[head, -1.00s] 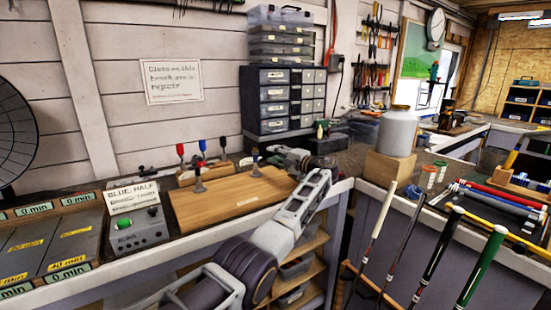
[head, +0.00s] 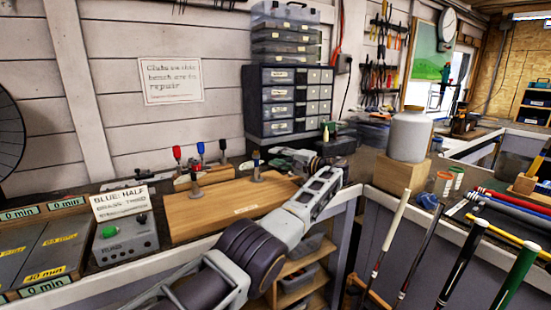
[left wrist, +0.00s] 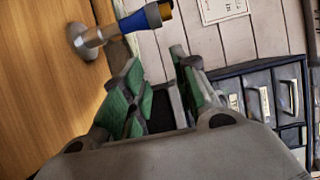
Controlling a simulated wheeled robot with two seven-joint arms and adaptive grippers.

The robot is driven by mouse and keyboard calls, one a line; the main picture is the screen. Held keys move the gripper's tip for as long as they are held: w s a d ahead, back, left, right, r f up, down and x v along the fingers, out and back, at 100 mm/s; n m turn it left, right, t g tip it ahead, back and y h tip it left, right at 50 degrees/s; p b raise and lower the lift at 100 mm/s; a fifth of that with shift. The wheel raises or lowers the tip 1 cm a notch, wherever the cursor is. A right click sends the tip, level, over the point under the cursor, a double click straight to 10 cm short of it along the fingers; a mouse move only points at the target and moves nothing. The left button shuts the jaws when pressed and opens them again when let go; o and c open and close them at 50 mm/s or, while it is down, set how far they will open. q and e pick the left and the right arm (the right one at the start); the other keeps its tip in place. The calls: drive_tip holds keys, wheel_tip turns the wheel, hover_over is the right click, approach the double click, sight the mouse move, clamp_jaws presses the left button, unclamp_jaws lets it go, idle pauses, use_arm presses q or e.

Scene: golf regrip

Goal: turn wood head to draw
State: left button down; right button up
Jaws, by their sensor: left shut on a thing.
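My left gripper (head: 284,154) reaches in over the back right of the wooden board (head: 215,212), beside a small metal post with a blue and yellow top (head: 257,168). In the left wrist view its green-padded fingers (left wrist: 160,98) stand close around something dark that I cannot make out. The post (left wrist: 120,30) is there too, just beyond the fingers and apart from them. A second metal post (head: 195,189) stands on the board's left part. I cannot make out a wood head in either view. My right gripper is not in view.
A grey control box (head: 124,240) with a green button and a sign stands left of the board. A drawer cabinet (head: 290,100) stands behind my gripper. A white jar (head: 408,136) sits on a wooden block at right. Several club grips (head: 462,262) rise at the front right.

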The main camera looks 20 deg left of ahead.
use_arm(q)
drive_tip(key=shift+f, duration=0.15)
drive_tip(key=c, duration=1.1)
unclamp_jaws()
